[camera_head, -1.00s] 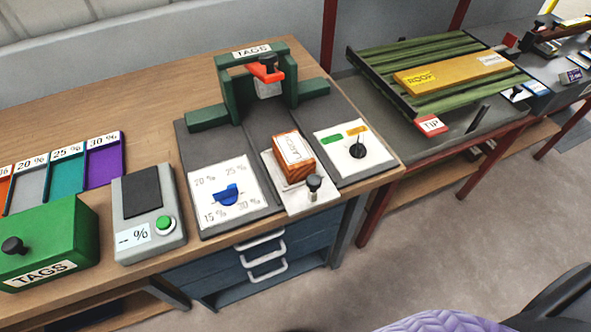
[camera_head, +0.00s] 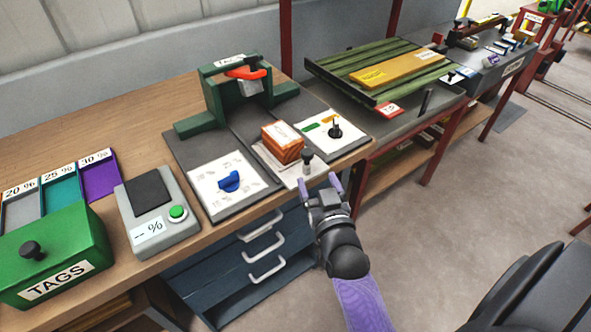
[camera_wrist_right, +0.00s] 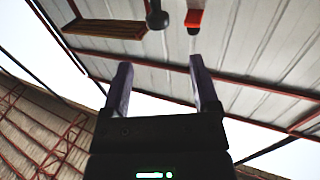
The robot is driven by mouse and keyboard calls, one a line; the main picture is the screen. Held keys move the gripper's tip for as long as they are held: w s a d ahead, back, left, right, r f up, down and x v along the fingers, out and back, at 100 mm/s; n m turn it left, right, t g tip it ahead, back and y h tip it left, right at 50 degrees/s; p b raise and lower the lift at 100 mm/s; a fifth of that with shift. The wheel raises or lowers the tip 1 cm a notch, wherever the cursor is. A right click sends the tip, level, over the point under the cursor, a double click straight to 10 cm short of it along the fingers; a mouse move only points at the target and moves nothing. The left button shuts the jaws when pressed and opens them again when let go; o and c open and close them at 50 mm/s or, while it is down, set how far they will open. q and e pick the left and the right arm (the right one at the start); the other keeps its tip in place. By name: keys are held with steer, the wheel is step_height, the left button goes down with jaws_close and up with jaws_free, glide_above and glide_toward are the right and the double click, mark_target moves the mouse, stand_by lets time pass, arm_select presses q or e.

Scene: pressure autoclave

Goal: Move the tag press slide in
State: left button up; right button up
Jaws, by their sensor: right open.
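The tag press (camera_head: 216,100) is a green frame with an orange-red lever (camera_head: 247,72) on a dark base. Its pale slide (camera_head: 272,160) is pulled out toward the table's front edge. An orange-brown block (camera_head: 282,146) with a white label sits on the slide. A small dark-topped knob (camera_head: 306,157) stands at the slide's front end. My right gripper (camera_head: 320,184) is open and empty, just in front of and slightly right of the knob, apart from it. Its open fingers also show in the right wrist view (camera_wrist_right: 158,85). My left gripper is not in view.
A dial with a blue knob (camera_head: 230,180) is left of the slide; another dial (camera_head: 334,130) is right of it. A grey % device (camera_head: 165,233) and a green TAGS box (camera_head: 60,262) stand at left. A ribbed green rack (camera_head: 350,65) is at back right.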

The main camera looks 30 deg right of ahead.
mark_target(309, 159)
steer(key=b+x, duration=0.1)
steer(key=x, duration=0.2)
steer(key=b+x, duration=0.2)
steer(key=x, duration=0.1)
steer(key=b+x, duration=0.2)
steer(key=x, duration=0.1)
steer(key=shift+s+d+f, duration=0.1)
steer(key=shift+d+f, duration=0.05)
steer(key=shift+f, duration=0.25)
steer(key=shift+w+r, duration=0.1)
steer(key=shift+w, duration=0.15)
steer(key=shift+d+r, duration=0.1)
steer(key=c, duration=1)
jaws_close()
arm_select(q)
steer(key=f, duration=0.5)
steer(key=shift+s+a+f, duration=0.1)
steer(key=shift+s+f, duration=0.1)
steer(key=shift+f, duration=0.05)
